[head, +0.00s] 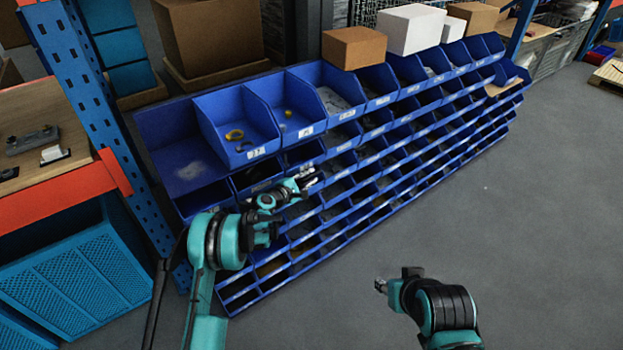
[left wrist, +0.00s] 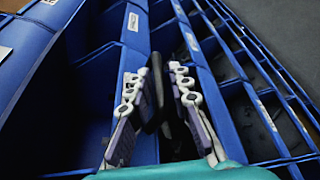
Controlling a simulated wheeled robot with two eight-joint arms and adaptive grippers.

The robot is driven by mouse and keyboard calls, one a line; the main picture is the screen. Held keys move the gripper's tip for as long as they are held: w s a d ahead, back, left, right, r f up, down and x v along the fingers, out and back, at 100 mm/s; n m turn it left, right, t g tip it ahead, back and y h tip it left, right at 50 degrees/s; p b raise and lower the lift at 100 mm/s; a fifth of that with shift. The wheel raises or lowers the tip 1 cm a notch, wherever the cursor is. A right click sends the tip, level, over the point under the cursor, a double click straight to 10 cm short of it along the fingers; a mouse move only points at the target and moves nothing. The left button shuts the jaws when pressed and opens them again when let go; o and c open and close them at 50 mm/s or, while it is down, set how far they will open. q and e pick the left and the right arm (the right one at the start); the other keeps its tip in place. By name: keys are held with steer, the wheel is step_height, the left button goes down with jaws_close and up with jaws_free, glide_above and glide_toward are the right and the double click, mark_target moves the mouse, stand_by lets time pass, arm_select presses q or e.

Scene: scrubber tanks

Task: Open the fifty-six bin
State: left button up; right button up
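A blue rack of bins (head: 345,215) stands in several rows across the middle of the head view. Each bin has a small white label; the numbers are too small to read surely, so I cannot tell which is fifty-six. My left gripper (head: 308,182) is in front of the upper rows, below the labelled top bins. In the left wrist view its fingers (left wrist: 157,78) are apart near blue bin walls, with a dark piece between them that I cannot identify. My right gripper (head: 380,286) is over the floor, away from the rack; its finger state is unclear.
Cardboard (head: 354,48) and white boxes (head: 411,28) stand on the rack. A blue upright (head: 75,85) and an orange-edged shelf (head: 60,193) are at left. Grey floor (head: 510,210) at right is clear.

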arm_select(q)
steer(key=shift+w+d+f, duration=0.15)
steer(key=shift+w+d, duration=0.3)
steer(key=shift+w, duration=0.1)
jaws_close()
